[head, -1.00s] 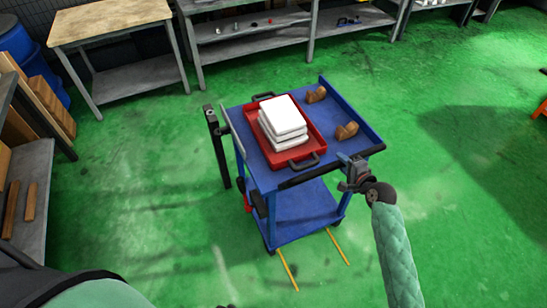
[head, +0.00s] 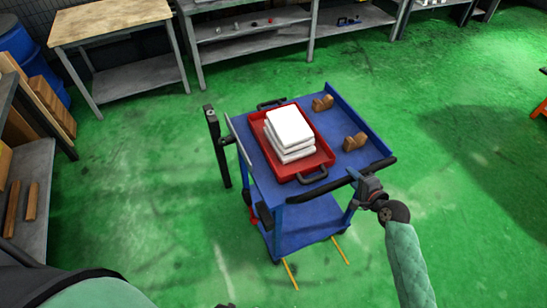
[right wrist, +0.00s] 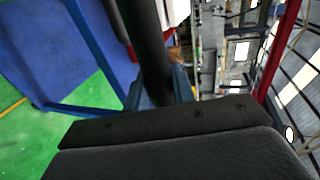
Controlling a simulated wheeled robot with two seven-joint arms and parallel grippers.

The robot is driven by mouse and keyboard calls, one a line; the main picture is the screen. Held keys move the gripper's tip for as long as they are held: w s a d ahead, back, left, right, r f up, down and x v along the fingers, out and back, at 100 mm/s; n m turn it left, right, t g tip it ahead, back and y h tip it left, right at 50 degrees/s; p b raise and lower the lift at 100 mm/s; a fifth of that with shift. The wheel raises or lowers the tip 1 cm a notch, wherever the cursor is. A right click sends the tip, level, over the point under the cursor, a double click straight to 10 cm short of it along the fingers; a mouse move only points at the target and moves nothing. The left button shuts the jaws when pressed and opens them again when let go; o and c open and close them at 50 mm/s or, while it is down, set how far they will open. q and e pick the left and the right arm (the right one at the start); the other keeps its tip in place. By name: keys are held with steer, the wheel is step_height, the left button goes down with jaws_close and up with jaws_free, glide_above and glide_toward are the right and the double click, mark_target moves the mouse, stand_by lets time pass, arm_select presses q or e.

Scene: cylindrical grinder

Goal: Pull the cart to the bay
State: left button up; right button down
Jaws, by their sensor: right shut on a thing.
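The blue cart (head: 349,174) stands on the green floor in the middle of the head view. On its top lies a red tray (head: 321,157) with a stack of white blocks (head: 289,127). In the right wrist view the dark handle (right wrist: 148,50) runs down to my gripper's dark finger (right wrist: 160,125). Two yellow floor lines (head: 290,274) lie under the cart's near end. My left gripper is not in view.
Two brown wooden pieces (head: 355,141) sit on the cart's right side. A dark post (head: 217,148) stands close to the cart's left side. A wooden-topped table (head: 110,20) and shelves stand at the back. The floor to the right is open.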

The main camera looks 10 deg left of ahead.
steer(key=s+d, duration=0.5)
steer(key=s, duration=0.3)
steer(key=shift+d+f, duration=0.2)
steer(key=shift+d, duration=0.15)
steer(key=c, duration=1)
jaws_free()
steer(key=shift+r, duration=0.1)
steer(key=s+d+r+p, duration=0.3)
steer(key=s+d+r, duration=0.1)
steer(key=s+r, duration=0.1)
steer(key=shift+s+d, duration=0.4)
steer(key=shift+s, duration=0.3)
steer(key=shift+r, duration=0.1)
